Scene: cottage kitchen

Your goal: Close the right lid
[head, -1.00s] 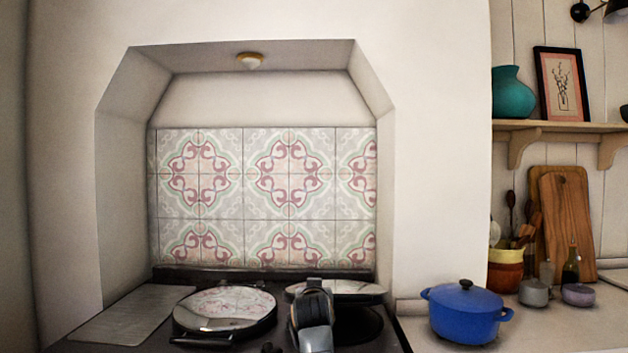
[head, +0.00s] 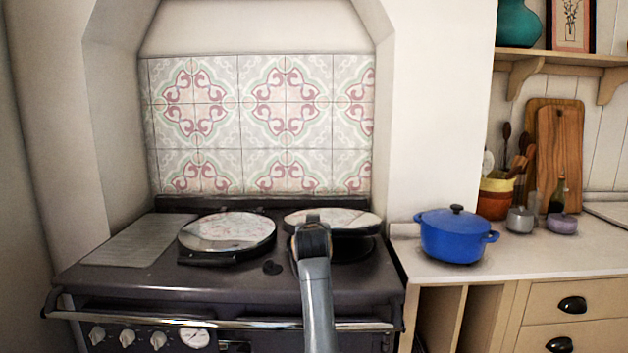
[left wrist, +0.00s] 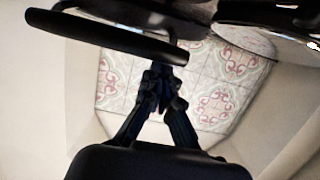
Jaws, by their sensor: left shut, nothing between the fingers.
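The right lid (head: 352,221) is a round, shiny lid at the back right of the dark range in the head view. It is partly raised, with a gap above the dark right hotplate (head: 352,248). In the left wrist view the right lid (left wrist: 105,33) appears nearly edge-on at upper left. My left gripper (head: 312,222) is at the lid's front left edge in the head view, its fingers mostly hidden by its own wrist. In the left wrist view my left gripper (left wrist: 162,88) is shut and empty; I cannot tell whether it touches the lid. My right gripper is not in view.
The left lid (head: 228,232) lies flat on the range (head: 120,272). A chrome rail (head: 240,323) crosses the range front. A blue pot (head: 455,237) stands on the counter (head: 545,252) at right. A tiled wall (head: 258,120) closes off the back.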

